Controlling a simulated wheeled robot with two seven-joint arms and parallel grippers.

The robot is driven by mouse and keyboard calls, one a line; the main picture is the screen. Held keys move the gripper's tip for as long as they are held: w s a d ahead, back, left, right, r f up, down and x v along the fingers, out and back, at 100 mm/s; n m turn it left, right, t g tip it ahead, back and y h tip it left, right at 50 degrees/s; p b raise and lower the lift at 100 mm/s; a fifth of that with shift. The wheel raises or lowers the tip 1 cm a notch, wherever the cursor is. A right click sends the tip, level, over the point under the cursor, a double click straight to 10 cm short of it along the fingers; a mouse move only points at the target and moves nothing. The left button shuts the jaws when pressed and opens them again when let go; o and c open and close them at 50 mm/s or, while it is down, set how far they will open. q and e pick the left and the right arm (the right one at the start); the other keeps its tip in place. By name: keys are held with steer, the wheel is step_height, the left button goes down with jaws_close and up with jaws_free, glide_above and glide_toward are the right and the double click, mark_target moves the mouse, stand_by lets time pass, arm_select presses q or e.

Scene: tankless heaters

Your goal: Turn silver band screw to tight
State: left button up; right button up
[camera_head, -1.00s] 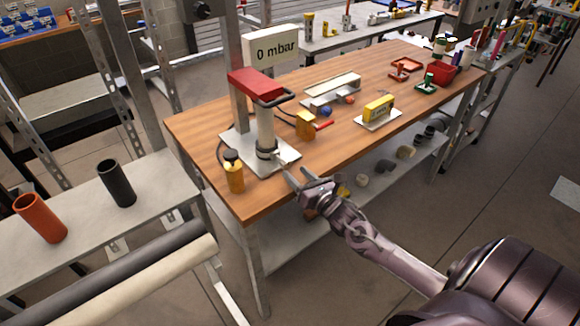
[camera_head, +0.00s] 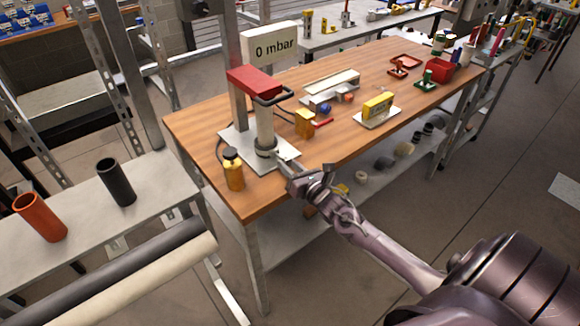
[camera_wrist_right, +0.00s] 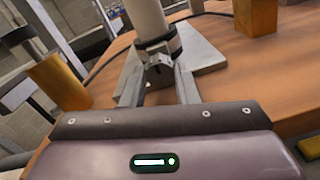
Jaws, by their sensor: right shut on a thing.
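The silver band (camera_wrist_right: 158,50) wraps the foot of the pale upright pipe (camera_head: 265,124), with its small screw housing facing my right gripper. In the head view the band (camera_head: 265,149) is small and its screw cannot be made out. My right gripper (camera_wrist_right: 159,72) reaches in from the right at the table's front edge. Its two fingers are on either side of the screw housing and shut on it. The screw itself is partly hidden between the fingertips. My left gripper is not in view.
The pipe stands on a metal plate (camera_head: 231,141) under a red block (camera_head: 253,82) and a "0 mbar" display (camera_head: 270,46). The table's front right is mostly clear.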

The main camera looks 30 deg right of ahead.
steer(key=shift+m, duration=0.4)
steer(key=m, duration=0.4)
steer(key=shift+m, duration=0.3)
steer(key=m, duration=0.7)
steer(key=m+p, duration=0.1)
steer(key=m, duration=0.2)
steer(key=shift+g+y, duration=0.3)
steer(key=m, duration=0.5)
steer(key=shift+d+m, duration=0.1)
steer(key=shift+m, duration=0.2)
steer(key=o, duration=1)
steer(key=shift+s, duration=0.1)
steer(key=shift+c, duration=0.2)
steer(key=shift+f, duration=0.1)
